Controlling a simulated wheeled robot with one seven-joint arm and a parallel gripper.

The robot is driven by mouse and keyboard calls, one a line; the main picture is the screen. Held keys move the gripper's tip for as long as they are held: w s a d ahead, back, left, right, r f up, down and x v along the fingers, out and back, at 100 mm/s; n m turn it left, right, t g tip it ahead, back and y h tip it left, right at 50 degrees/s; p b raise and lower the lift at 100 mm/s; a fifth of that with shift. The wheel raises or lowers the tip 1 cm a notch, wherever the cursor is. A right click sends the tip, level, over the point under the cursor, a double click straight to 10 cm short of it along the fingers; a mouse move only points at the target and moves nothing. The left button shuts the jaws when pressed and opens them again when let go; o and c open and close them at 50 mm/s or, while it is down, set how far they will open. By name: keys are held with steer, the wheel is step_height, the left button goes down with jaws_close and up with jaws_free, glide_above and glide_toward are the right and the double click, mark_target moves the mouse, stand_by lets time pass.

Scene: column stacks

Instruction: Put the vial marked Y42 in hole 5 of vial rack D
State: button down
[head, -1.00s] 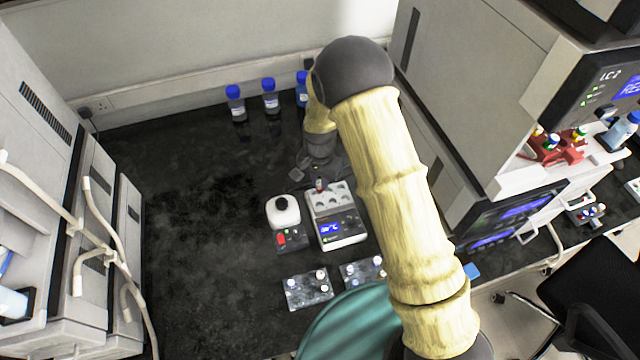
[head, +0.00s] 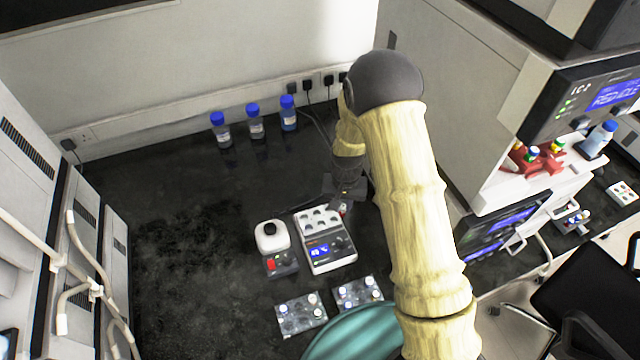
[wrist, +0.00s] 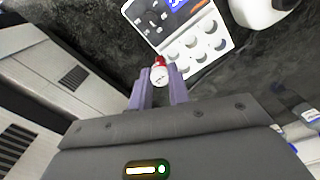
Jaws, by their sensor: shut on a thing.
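My gripper (wrist: 160,80) is shut on a vial (wrist: 159,73) with a white top and a red part, seen end-on in the wrist view; no marking on it is readable. In the head view a small red spot of the vial (head: 343,208) shows below the gripper (head: 345,200), at the back right of the heater block. Two small clear racks, one left (head: 288,318) and one right (head: 345,303), stand in front of the block and hold several white-capped vials. Their letters and hole numbers are too small to read.
The heater block (head: 333,262) has a white top with several wells and a lit display. Blue-capped bottles (head: 256,128) line the back. The bench's left is clear; a tall instrument (head: 455,110) stands right.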

steer(key=s+d+n, duration=0.3)
steer(key=d+n, duration=0.3)
steer(key=d, duration=0.8)
steer(key=shift+f, duration=0.1)
